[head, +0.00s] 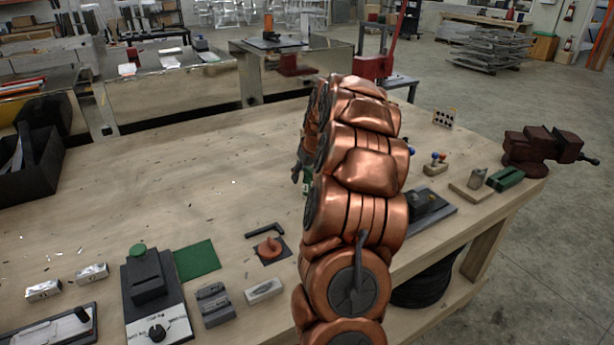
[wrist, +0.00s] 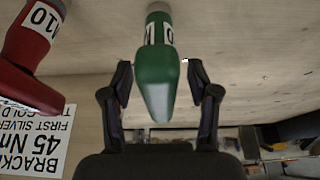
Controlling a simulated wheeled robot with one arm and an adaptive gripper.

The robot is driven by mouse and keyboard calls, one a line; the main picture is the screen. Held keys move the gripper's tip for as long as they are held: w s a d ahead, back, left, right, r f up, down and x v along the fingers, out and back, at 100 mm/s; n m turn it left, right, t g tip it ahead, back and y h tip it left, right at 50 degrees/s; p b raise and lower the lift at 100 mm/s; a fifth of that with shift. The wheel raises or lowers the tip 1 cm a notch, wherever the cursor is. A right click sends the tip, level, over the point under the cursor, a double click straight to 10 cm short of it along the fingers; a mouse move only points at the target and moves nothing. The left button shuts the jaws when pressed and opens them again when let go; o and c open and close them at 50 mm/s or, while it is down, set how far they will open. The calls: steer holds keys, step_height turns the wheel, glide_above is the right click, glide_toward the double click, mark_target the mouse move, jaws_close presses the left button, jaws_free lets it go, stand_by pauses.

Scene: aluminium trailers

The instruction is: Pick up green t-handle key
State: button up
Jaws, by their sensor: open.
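The green t-handle key (wrist: 155,85) shows in the wrist view, with its tapered green handle toward me and a white label band near its far end. My gripper (wrist: 160,66) is open, with one dark finger on each side of the green handle. The handle lies between the fingers, with a visible gap on both sides. In the head view my copper arm hides most of this spot; only a dark bit of my gripper (head: 299,171) shows at its left edge.
A red labelled handle (wrist: 33,45) is close on the left in the wrist view, beside a printed sign (wrist: 35,140). In the head view, a green mat (head: 196,260), an orange knob (head: 270,248) and a vise (head: 543,148) are on the wooden bench (head: 130,205). The bench's left middle is mostly clear.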

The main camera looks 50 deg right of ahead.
jaws_close()
stand_by(0.4)
